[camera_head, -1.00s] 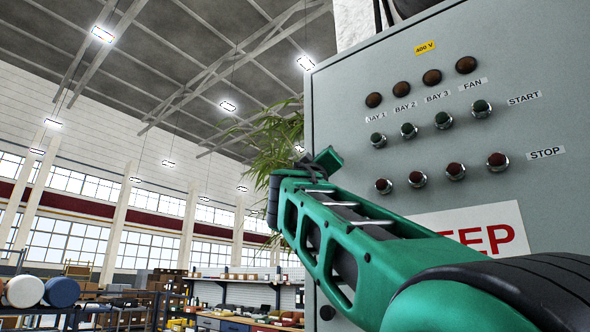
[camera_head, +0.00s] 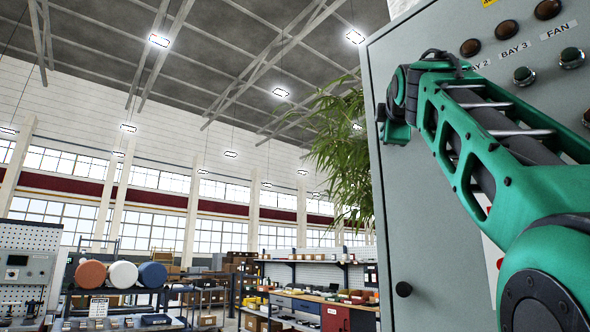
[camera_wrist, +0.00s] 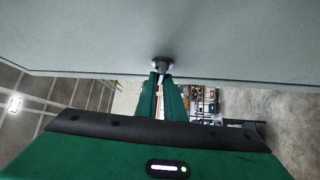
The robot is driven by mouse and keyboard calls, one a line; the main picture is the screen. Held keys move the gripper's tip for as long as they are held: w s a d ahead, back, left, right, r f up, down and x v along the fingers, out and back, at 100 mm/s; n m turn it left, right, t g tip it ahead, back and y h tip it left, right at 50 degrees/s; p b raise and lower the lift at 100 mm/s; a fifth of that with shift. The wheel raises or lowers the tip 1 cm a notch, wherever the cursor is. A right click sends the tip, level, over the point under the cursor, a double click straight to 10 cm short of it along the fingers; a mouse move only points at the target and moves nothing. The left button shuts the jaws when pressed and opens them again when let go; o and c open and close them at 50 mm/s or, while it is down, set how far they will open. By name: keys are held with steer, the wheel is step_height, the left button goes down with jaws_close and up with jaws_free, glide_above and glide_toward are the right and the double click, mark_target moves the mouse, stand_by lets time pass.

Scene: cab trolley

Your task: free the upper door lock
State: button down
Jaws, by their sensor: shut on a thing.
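The grey cabinet door (camera_head: 440,225) fills the right side of the head view. In the wrist view the upper door lock (camera_wrist: 161,63) is a small round dark grey knob on the grey door face, close to the door edge. My gripper (camera_wrist: 160,76) is shut on this lock, its two green fingers meeting it from below in the picture. In the head view my gripper (camera_head: 394,128) is at the door's left edge, and my wrist hides the upper lock. A second, black round knob (camera_head: 404,289) sits lower on the same edge, untouched.
Lamps and green buttons (camera_head: 524,75) are on the upper door, partly behind my arm. A leafy plant (camera_head: 340,150) stands left of the cabinet. Shelves and a workbench (camera_head: 310,297) are farther back.

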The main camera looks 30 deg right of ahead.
steer(key=shift+w+f+n+g+y, duration=0.1)
steer(key=shift+w+n+g+y, duration=0.1)
steer(key=shift+n+g+y, duration=0.55)
steer(key=shift+n, duration=0.35)
steer(key=c, duration=1.9)
jaws_free()
steer(key=shift+w+f, duration=0.1)
steer(key=shift+w, duration=0.05)
steer(key=shift+o, duration=0.2)
steer(key=v, duration=1.1)
steer(key=shift+f, duration=0.15)
